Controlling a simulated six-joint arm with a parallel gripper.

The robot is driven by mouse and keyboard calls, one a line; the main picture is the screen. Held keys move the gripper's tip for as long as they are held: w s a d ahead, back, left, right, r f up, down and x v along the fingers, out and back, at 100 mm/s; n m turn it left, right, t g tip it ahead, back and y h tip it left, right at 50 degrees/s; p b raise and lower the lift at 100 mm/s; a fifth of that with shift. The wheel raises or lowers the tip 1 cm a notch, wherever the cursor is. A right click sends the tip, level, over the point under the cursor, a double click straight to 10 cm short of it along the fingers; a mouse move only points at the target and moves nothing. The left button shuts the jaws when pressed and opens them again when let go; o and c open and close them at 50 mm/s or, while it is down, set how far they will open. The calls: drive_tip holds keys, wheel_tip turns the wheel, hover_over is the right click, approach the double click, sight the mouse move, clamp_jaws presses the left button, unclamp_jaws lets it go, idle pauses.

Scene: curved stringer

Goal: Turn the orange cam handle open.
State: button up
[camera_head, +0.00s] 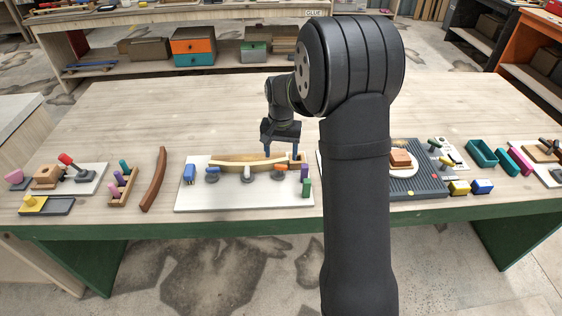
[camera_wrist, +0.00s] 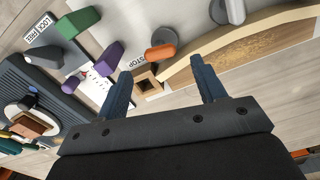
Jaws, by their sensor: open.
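The orange cam handle (camera_head: 281,168) sits on a dark round base near the right end of a white board (camera_head: 240,202). It also shows in the wrist view, as an orange bar (camera_wrist: 159,52) just beyond the space between my fingertips. My gripper (camera_head: 283,152) is open and empty, pointing down over the back right of the board, behind the orange handle. In the wrist view, my two dark blue fingers (camera_wrist: 164,72) stand wide apart. They look clear of the handle. My forearm hides part of the table right of the board.
A curved wooden strip (camera_head: 225,162) lies along the board behind the cams, with a wooden stop block (camera_wrist: 147,84) at its end. A grey cam (camera_head: 248,174) stands left of the orange one. Purple (camera_head: 304,172) and green (camera_head: 306,188) blocks stand to the right. The table behind is clear.

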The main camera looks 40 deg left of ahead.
sight(281, 165)
drive_tip(key=shift+f, duration=2.25)
drive_tip(key=shift+c, duration=0.2)
